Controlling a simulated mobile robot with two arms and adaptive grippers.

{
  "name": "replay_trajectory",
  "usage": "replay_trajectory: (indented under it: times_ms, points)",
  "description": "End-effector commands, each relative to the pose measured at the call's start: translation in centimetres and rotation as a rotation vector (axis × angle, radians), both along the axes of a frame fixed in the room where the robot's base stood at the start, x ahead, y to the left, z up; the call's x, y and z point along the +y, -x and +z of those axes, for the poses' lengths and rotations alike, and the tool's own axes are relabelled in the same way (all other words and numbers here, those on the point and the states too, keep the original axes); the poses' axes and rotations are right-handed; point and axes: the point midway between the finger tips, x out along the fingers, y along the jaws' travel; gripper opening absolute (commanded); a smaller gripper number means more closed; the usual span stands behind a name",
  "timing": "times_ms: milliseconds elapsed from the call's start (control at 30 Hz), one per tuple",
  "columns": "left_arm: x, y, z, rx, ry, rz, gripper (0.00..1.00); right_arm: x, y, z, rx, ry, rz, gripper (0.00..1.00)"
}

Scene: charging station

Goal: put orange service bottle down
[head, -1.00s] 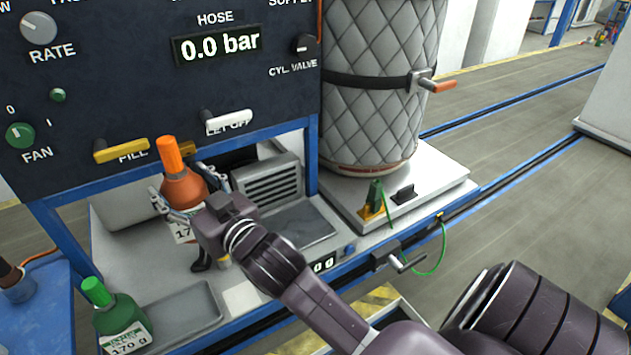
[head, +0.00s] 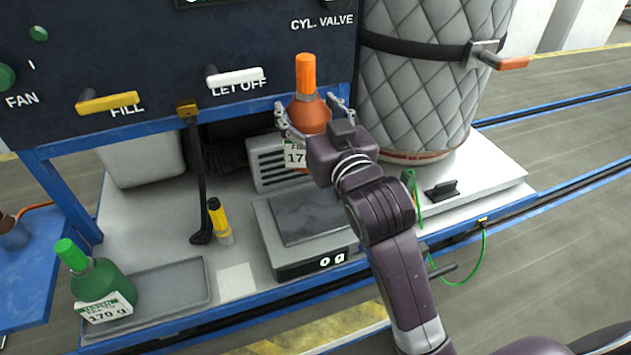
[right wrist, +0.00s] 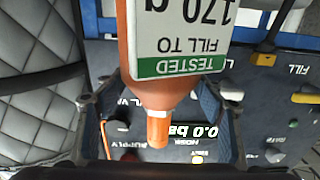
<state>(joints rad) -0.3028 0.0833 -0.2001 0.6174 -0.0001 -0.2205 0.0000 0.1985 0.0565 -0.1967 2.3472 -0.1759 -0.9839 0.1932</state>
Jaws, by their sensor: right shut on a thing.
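The orange service bottle (head: 308,112) has an orange cap and a white label. It is upright in my right gripper (head: 312,118), which is shut around its body, and it is held up above the back part of the scale (head: 310,218). In the right wrist view the bottle (right wrist: 155,95) fills the middle, between the two fingers, with its label reading "TESTED FILL TO 170 g". The scale's display reads 0 g, and its dark plate looks bare. My left gripper is not in view.
A yellow marker-like cylinder (head: 219,222) and a black hose (head: 197,180) are left of the scale. A quilted cylinder (head: 415,85) stands at the right.

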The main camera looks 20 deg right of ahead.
Motion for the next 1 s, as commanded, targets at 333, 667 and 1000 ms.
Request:
replay_trajectory:
  times_ms: [333,667,1000]
  points:
    - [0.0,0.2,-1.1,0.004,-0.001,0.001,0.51,0.0,0.1,-8.6,-0.002,0.001,-0.001,0.05]
    - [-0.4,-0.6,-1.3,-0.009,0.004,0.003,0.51,0.0,0.1,-11.9,-0.005,0.001,0.0,0.05]
    - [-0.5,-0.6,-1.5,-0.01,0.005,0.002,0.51,0.0,0.1,-14.9,-0.008,0.0,0.0,0.05]
